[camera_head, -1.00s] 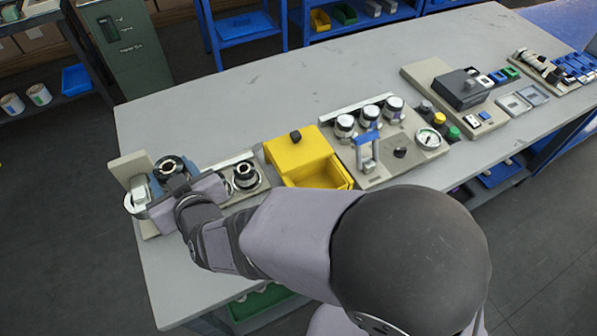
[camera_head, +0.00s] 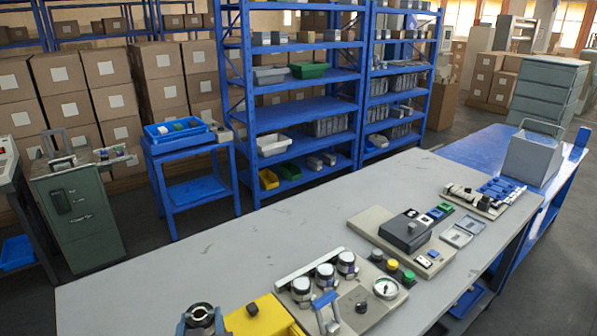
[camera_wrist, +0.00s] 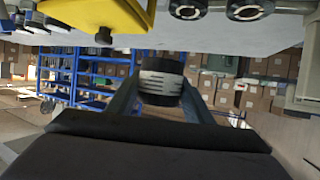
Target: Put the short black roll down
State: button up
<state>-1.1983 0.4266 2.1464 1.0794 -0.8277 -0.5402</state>
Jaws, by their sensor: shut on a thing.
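The short black roll (camera_wrist: 160,82), with a pale striped label, is held between the two blue-grey fingers of my gripper (camera_wrist: 160,95) in the wrist view. The roll appears clear of the grey table. In the head view the black roll (camera_head: 203,313) shows at the bottom edge, between blue-grey finger tips (camera_head: 202,324), just left of the yellow bin. The rest of my gripper and arm is outside that view. In the upside-down wrist view, round dark-and-silver parts (camera_wrist: 248,9) lie beyond the roll.
A panel with several knobs and a gauge (camera_head: 386,288) is further right. The grey table (camera_head: 130,285) is bare at left and along its back. Blue shelves (camera_head: 300,110) stand behind.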

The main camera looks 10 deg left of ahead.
jog(key=w+d+m+h, duration=0.1)
jog(key=w+d, duration=0.1)
jog(key=d, duration=0.2)
jog(key=w+d+m+t+h, duration=0.1)
jog(key=w+d+m+h, duration=0.1)
jog(key=w+d, duration=0.1)
jog(key=w+d+m+h, duration=0.1)
jog(key=w+d+h, duration=0.1)
jog(key=d, duration=0.3)
jog(key=shift+w+f+m+p, duration=0.25)
jog(key=shift+w+m+p, duration=0.1)
jog(key=shift+w+m, duration=0.05)
jog(key=w+d+m+h, duration=0.3)
jog(key=d+m+h, duration=0.25)
jog(key=d, duration=0.75)
jog(key=s+d+f+m+g+h, duration=0.1)
jog(key=s+d+f+h, duration=0.1)
jog(key=d+f, duration=0.3)
jog(key=s+d+f+m+g+h+b, duration=0.1)
jog(key=s+d+f, duration=0.3)
jog(key=d, duration=0.7)
jog(key=s+d+f+m+g+h+b, duration=0.1)
jog(key=s+d+f+m+g+h, duration=0.1)
jog(key=d+f, duration=0.4)
jog(key=shift+s+d+f+m+g+h, duration=0.15)
jog(key=shift+s+d+m+g+h, duration=0.3)
jog(key=shift+d, duration=0.5)
